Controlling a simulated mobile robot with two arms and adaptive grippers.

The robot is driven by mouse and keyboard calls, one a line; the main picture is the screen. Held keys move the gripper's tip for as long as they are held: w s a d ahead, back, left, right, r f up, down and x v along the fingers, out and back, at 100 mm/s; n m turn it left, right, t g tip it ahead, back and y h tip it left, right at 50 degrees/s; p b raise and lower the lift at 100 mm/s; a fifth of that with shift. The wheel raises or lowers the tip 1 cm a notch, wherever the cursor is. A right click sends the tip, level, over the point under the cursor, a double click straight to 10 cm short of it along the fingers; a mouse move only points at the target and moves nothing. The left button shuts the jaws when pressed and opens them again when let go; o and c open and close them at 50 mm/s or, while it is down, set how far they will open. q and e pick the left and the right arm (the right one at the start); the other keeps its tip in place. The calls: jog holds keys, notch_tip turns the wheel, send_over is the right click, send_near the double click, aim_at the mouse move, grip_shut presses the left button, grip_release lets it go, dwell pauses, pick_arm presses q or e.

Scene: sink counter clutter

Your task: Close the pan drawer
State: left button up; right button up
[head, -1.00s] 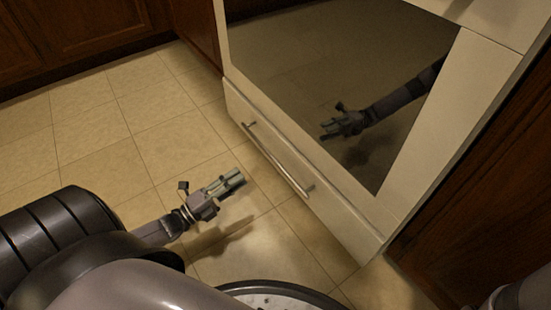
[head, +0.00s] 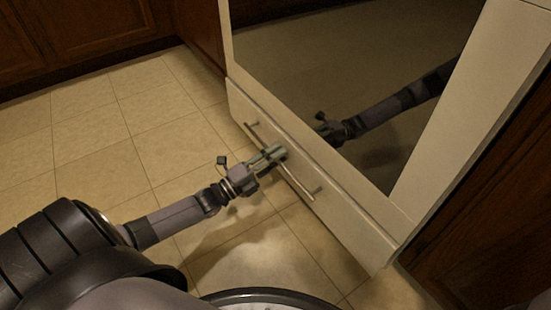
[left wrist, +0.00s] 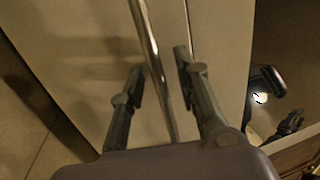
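The pan drawer (head: 335,207) is the low cream front under the oven door. It looks nearly flush with the oven; I cannot tell how far out it sits. Its metal bar handle (head: 298,185) runs along the front. My left gripper (head: 277,153) is at the middle of this handle. In the left wrist view the handle (left wrist: 148,38) passes between the two spread fingers of my left gripper (left wrist: 158,82). Neither finger clearly presses on the bar. My right gripper is out of view.
The dark oven door glass (head: 350,70) above the drawer mirrors my arm. Brown wooden cabinets (head: 75,40) stand at the back left, and another wooden panel (head: 490,200) is at the right. The tiled floor (head: 125,130) left of the drawer is clear.

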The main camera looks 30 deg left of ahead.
pick_arm(q)
jog(key=shift+c, duration=0.5)
grip_shut()
